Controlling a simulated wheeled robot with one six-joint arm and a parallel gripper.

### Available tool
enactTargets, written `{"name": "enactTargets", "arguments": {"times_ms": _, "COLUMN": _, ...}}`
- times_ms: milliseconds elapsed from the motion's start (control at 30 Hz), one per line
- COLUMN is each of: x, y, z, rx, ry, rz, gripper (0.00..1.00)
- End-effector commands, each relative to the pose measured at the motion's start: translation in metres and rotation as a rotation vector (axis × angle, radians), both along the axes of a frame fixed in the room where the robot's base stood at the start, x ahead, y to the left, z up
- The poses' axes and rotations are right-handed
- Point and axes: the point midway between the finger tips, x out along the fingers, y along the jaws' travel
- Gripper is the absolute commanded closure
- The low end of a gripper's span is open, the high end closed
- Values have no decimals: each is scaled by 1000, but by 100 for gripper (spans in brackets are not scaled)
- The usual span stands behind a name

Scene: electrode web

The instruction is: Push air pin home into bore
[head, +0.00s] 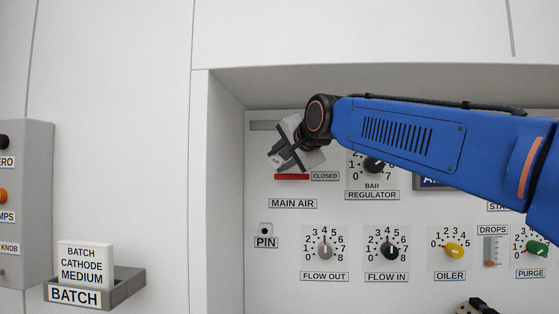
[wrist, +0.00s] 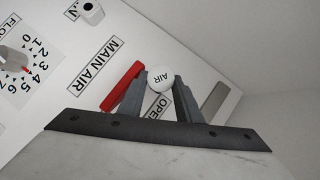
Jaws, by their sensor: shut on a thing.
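The air pin shows in the wrist view as a round white head marked AIR (wrist: 159,78), between the two fingertips of my gripper (wrist: 160,88). My gripper is shut on it. In the head view my gripper (head: 284,157) is at the panel, above MAIN AIR, and hides the pin. A red handle (head: 291,177) lies level just below it, and beside the left finger in the wrist view (wrist: 121,86). Any bore behind the pin head is hidden, so I cannot tell how deep the pin sits. A white fitting with a dark hole (head: 265,229) sits above the PIN label.
The panel is recessed, with a side wall (head: 226,180) close on the left. Flow knobs (head: 325,251) and a regulator knob (head: 374,164) stick out below and to the right. A BATCH tray (head: 95,289) with a card stands outside at lower left.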

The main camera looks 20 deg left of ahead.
Motion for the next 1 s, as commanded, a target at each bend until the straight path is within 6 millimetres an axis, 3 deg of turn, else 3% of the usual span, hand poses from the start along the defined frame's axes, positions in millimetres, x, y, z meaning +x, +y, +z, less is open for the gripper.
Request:
{"name": "enactTargets", "arguments": {"times_ms": 200, "x": 5, "y": 1, "z": 0, "rx": 1, "ry": 1, "rz": 0, "gripper": 100}}
{"name": "enactTargets", "arguments": {"times_ms": 233, "x": 5, "y": 1, "z": 0, "rx": 1, "ry": 1, "rz": 0, "gripper": 67}}
{"name": "enactTargets", "arguments": {"times_ms": 300, "x": 4, "y": 1, "z": 0, "rx": 1, "ry": 1, "rz": 0, "gripper": 50}}
{"name": "enactTargets", "arguments": {"times_ms": 333, "x": 4, "y": 1, "z": 0, "rx": 0, "ry": 2, "rz": 0, "gripper": 47}}
{"name": "enactTargets", "arguments": {"times_ms": 767, "x": 5, "y": 1, "z": -4, "rx": -7, "ry": 7, "rz": -1, "gripper": 47}}
{"name": "enactTargets", "arguments": {"times_ms": 1000, "x": -10, "y": -13, "z": 2, "rx": -6, "ry": 6, "rz": -1, "gripper": 47}}
